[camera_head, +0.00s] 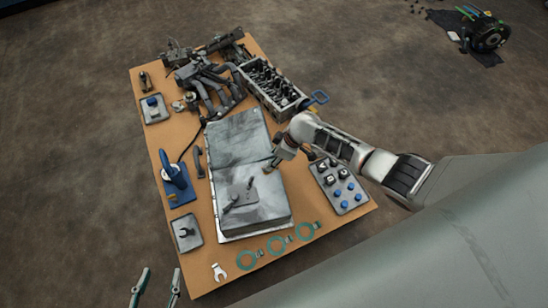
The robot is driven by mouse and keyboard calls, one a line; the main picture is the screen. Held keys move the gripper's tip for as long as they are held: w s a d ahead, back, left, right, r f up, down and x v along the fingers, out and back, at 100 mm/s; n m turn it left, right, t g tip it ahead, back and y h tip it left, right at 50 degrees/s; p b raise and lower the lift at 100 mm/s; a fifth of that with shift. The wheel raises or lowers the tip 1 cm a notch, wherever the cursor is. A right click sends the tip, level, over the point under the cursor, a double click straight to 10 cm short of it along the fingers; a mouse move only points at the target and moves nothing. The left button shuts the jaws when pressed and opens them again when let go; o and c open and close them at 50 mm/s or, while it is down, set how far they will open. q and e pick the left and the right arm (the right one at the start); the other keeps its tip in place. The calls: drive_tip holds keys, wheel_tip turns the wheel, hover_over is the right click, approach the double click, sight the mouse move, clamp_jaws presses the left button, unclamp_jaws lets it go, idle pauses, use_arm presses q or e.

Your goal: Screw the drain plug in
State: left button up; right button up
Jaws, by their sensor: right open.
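A large grey metal pan-like block (268,208) lies in the middle of the table, with a small dark grey piece (238,197) on its top. I cannot make out the drain plug for certain at this size. My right gripper (269,169), on the arm from the right, hangs over the block's right part and is open; I cannot tell whether it touches anything. My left gripper (158,284) is at the bottom left edge of the view, beyond the table's front corner. Its two pale green fingers stand apart, with nothing seen between them.
A blue stand (176,178) is at left. An engine block (268,86) and manifold (208,84) fill the back.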

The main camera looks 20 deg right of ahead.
sight(266, 165)
drive_tip(key=b+x, duration=0.1)
drive_tip(key=x, duration=0.1)
drive_tip(key=b+x, duration=0.1)
drive_tip(key=x, duration=0.1)
drive_tip(key=s+b+x, duration=0.1)
drive_tip(key=x, duration=0.1)
drive_tip(key=shift+w+f, duration=0.1)
drive_tip(key=shift+f, duration=0.4)
drive_tip(key=shift+w+a+f+b, duration=0.15)
drive_tip(key=shift+w+f+b, duration=0.2)
drive_tip(key=shift+f+b, duration=0.05)
use_arm(q)
drive_tip(key=shift+n+t+h, duration=0.4)
drive_tip(key=shift+n+h, duration=0.1)
drive_tip(key=shift+h, duration=0.1)
drive_tip(key=d, duration=0.1)
drive_tip(key=w+d+r, duration=0.1)
drive_tip(key=d+r, duration=0.1)
drive_tip(key=d, duration=0.1)
drive_tip(key=shift+w, duration=0.25)
use_arm(e)
drive_tip(key=shift+w+r, duration=0.1)
drive_tip(key=shift+w, duration=0.15)
